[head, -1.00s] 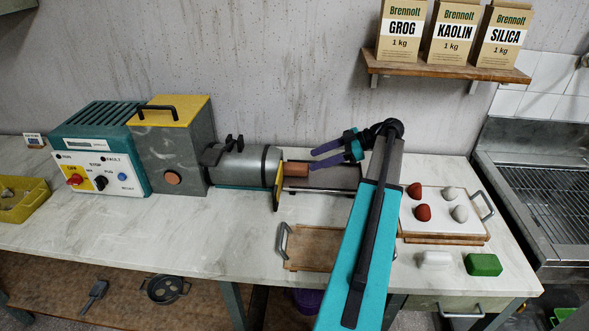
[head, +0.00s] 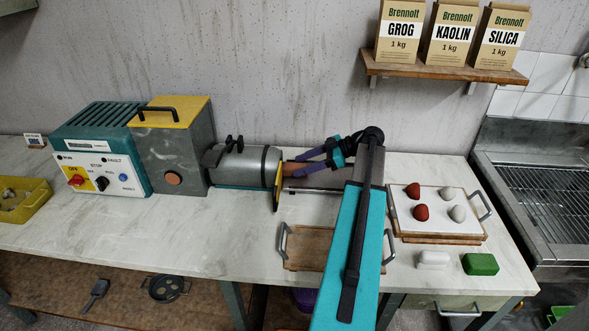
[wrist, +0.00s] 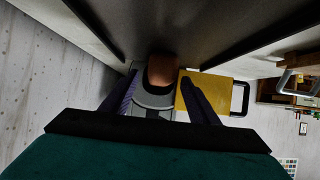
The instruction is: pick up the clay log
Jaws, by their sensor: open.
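The clay log (head: 290,169) is a short orange-brown cylinder sticking out of the end of the grey extruder barrel (head: 243,166), beside its yellow end plate (head: 278,190). In the wrist view the log (wrist: 162,70) shows its round end, centred between my fingertips. My gripper (head: 299,164) is open, its purple fingers pointing left at the log in the head view. One finger partly covers the log there. In the wrist view my gripper (wrist: 160,84) has a finger on each side of the log; I cannot tell whether either touches it.
A grey trough (head: 320,184) runs below the log. A wooden tray (head: 305,260) with handles lies in front. A white-topped board (head: 440,228) with red and grey lumps is at right, near a white block (head: 433,259) and a green block (head: 480,264). A wall stands close behind.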

